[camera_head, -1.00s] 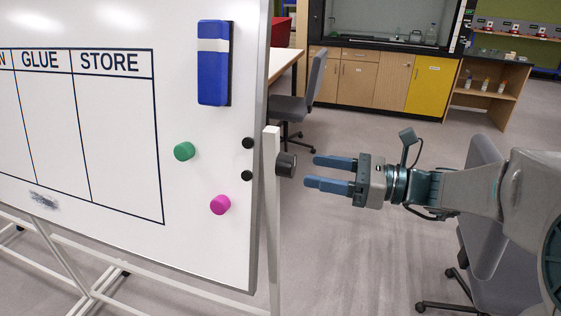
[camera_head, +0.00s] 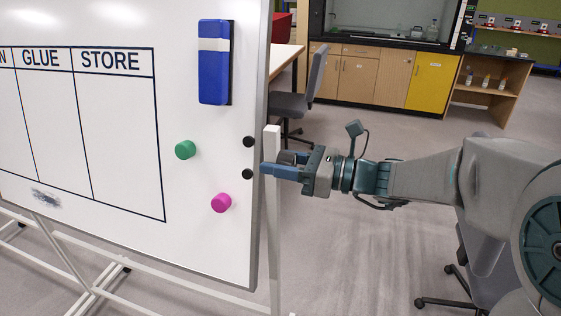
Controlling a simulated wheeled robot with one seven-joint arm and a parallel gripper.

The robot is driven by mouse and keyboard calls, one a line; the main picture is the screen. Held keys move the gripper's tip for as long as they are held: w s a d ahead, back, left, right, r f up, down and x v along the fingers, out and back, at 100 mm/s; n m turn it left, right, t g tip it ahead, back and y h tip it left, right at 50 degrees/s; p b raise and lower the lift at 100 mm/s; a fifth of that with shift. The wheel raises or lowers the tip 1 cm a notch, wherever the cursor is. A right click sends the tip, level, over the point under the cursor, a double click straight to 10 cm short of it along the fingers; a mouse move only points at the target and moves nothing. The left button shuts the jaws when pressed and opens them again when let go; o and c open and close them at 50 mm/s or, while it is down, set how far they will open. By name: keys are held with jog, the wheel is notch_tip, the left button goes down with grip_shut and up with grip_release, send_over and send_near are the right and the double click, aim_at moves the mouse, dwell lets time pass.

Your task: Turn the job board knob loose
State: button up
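The job board (camera_head: 120,190) is a whiteboard with GLUE and STORE columns, at the left in the head view. The knob (camera_head: 287,157) is a black cylinder on the right side of the board's white post (camera_head: 272,215). My gripper (camera_head: 283,166) has reached the knob from the right. Its near blue finger lies along the front of the knob and covers its lower part. The far finger is mostly hidden behind the knob and near finger, so I cannot tell whether the fingers press on it.
Green (camera_head: 185,150) and magenta (camera_head: 221,203) magnets and a blue eraser (camera_head: 213,65) are on the board. A grey chair (camera_head: 485,255) stands under my arm at the right. Another chair (camera_head: 300,100) and cabinets (camera_head: 375,80) are behind. The floor between is open.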

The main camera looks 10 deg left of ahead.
dwell(0.3)
jog(key=n+b, duration=0.2)
jog(key=b, duration=0.1)
jog(key=shift+f+n, duration=0.15)
jog(key=shift+n, duration=0.15)
jog(key=shift+n+b, duration=1.5)
jog(key=shift+r, duration=0.2)
jog(key=o, duration=1)
jog(key=shift+c, duration=0.2)
